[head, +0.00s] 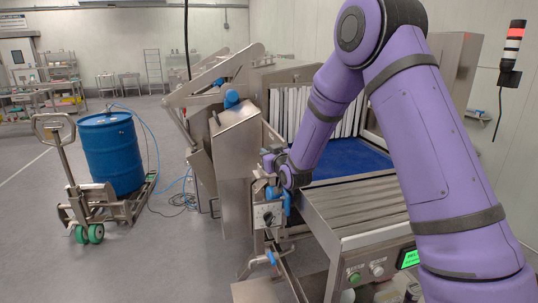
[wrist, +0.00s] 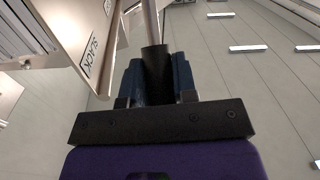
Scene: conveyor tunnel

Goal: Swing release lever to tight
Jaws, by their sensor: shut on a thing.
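The release lever shows in the wrist view as a pale metal rod (wrist: 149,22) ending in a dark grip (wrist: 154,62). My gripper (wrist: 155,80) is shut on this grip, with one dark blue finger on each side. A label reading SLACK (wrist: 90,60) is on the metal panel left of the lever. A second label (wrist: 108,8), further up, is too cut off to read surely. In the head view my gripper (head: 269,162) is at the side of the conveyor machine, partly behind my wrist. The lever cannot be made out clearly there.
The steel machine housing (head: 236,150) stands close left of my gripper. The roller conveyor (head: 355,205) and blue belt (head: 345,165) are to the right. A small control plate (head: 268,214) sits below my gripper. A blue drum (head: 111,155) on a pallet truck (head: 62,165) stands at left.

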